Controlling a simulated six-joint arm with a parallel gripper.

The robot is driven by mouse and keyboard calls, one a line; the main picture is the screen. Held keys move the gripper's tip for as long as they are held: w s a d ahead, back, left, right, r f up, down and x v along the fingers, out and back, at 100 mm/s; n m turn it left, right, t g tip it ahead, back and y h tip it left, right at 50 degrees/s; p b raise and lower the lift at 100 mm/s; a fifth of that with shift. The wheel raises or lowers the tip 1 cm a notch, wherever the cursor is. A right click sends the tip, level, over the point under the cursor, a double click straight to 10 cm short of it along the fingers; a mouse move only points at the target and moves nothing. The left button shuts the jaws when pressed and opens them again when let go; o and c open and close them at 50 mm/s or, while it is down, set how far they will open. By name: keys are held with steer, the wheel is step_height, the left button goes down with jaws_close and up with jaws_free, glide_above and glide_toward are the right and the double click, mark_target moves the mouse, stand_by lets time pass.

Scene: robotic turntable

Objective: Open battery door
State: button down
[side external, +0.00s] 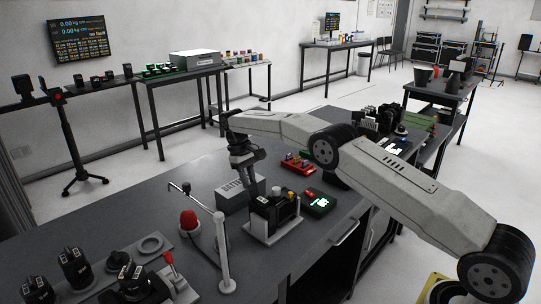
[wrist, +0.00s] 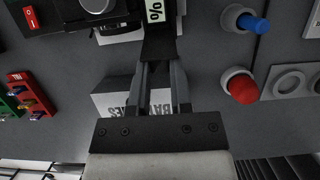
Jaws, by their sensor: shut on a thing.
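My gripper (side external: 258,190) reaches down from above at the bench, beside a small black device on a pale base (side external: 272,226). In the wrist view my gripper (wrist: 161,62) has its two fingers close together on a dark part (wrist: 160,45) at their tips. The part is partly hidden, and I cannot tell for sure that it is the battery door. The device's dark body (wrist: 122,22) lies just beyond the fingertips. A grey box with black lettering (side external: 232,198) stands behind the gripper; it also shows under the fingers in the wrist view (wrist: 112,103).
A red dome (side external: 189,222) and a white post (side external: 222,255) stand left of the device. Bare bench top (side external: 310,250) lies in front.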

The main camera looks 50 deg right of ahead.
mark_target(252, 184)
steer(key=c, duration=0.5)
jaws_free()
steer(key=shift+r, duration=0.15)
steer(key=shift+r, duration=1.6)
steer(key=shift+s+a+r, duration=0.2)
steer(key=shift+s+r, duration=1.4)
steer(key=shift+s, duration=0.75)
steer(key=shift+s+a+r, duration=0.2)
steer(key=shift+s+r, duration=1.45)
steer(key=shift+s, duration=0.65)
steer(key=shift+s+a+r, duration=0.2)
steer(key=shift+s+r, duration=1.4)
steer(key=shift+s, duration=0.75)
steer(key=shift+f, duration=0.1)
